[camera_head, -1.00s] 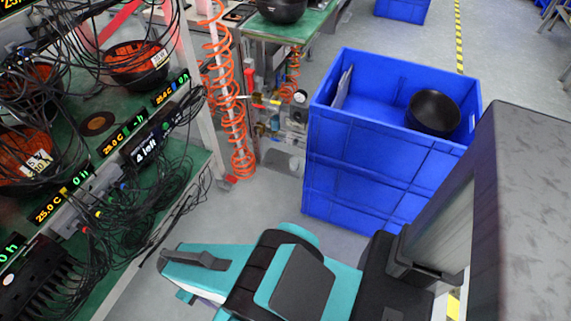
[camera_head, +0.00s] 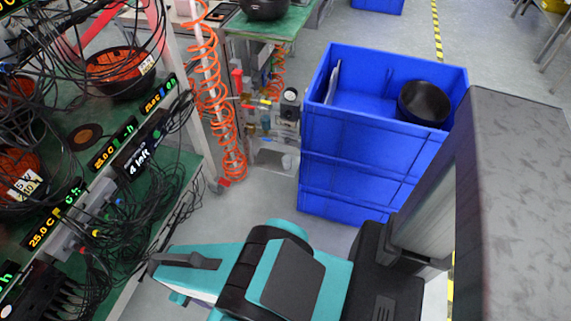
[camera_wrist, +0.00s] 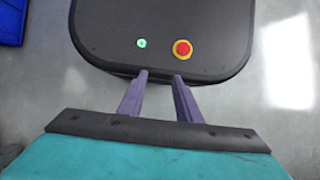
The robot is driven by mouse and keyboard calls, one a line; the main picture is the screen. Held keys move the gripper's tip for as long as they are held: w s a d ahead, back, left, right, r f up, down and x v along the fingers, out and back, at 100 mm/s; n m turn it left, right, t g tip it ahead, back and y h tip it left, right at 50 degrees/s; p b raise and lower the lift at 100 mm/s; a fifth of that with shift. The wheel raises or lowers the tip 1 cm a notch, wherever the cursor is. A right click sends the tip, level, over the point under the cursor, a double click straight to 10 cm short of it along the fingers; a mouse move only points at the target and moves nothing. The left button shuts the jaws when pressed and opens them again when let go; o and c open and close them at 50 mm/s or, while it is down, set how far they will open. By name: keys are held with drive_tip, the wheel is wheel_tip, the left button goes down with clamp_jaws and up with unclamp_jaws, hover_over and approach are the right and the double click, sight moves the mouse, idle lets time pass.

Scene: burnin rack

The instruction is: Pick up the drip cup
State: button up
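A small pale cup-like thing (camera_head: 287,162), which may be the drip cup, shows low beside the air fittings between the rack and the blue crates. It is too small to tell its form well. My gripper (camera_wrist: 160,77) shows in the wrist view with its two purple fingers apart and nothing between them. Beyond the fingers lies my own dark base with a red button. The fingers cannot be made out in the head view, and the cup does not show in the wrist view.
Stacked blue crates (camera_head: 350,160) stand right of the fittings, with a black bowl (camera_head: 424,103) in the top one. The rack (camera_head: 185,165) with loose cables is at left. An orange coiled hose (camera_head: 207,85) hangs by its post. Grey floor (camera_head: 250,205) is clear between.

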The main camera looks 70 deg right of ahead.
drive_tip(key=o, duration=0.7)
drive_tip(key=shift+w+d+f, duration=0.15)
drive_tip(key=shift+d+f, duration=0.1)
drive_tip(key=shift+o, duration=0.5)
drive_tip(key=w+d+f+n+h+b, duration=0.1)
drive_tip(key=w+d+f+b, duration=0.1)
drive_tip(key=d, duration=0.4)
drive_tip(key=w+d+f+n+h+b, duration=0.1)
drive_tip(key=w+d+f+h+b, duration=0.1)
drive_tip(key=d+f+b, duration=0.3)
drive_tip(key=shift+w+d+f, duration=0.55)
drive_tip(key=shift+d+f, duration=0.25)
drive_tip(key=shift+d, duration=0.45)
drive_tip(key=n+g+h+b, duration=0.4)
drive_tip(key=n+h+b, duration=0.7)
drive_tip(key=b, duration=1.1)
approach(284, 164)
drive_tip(key=s+d+f+m+h, duration=0.1)
drive_tip(key=d, duration=0.1)
drive_tip(key=shift+s+d, duration=0.1)
drive_tip(key=shift+s, duration=0.1)
drive_tip(key=b+x, duration=0.1)
drive_tip(key=x, duration=0.6)
drive_tip(key=shift+s+d+b, duration=0.1)
drive_tip(key=shift+d+b, duration=0.15)
drive_tip(key=shift+b, duration=0.1)
drive_tip(key=shift+s+d, duration=0.25)
drive_tip(key=shift+d, duration=0.2)
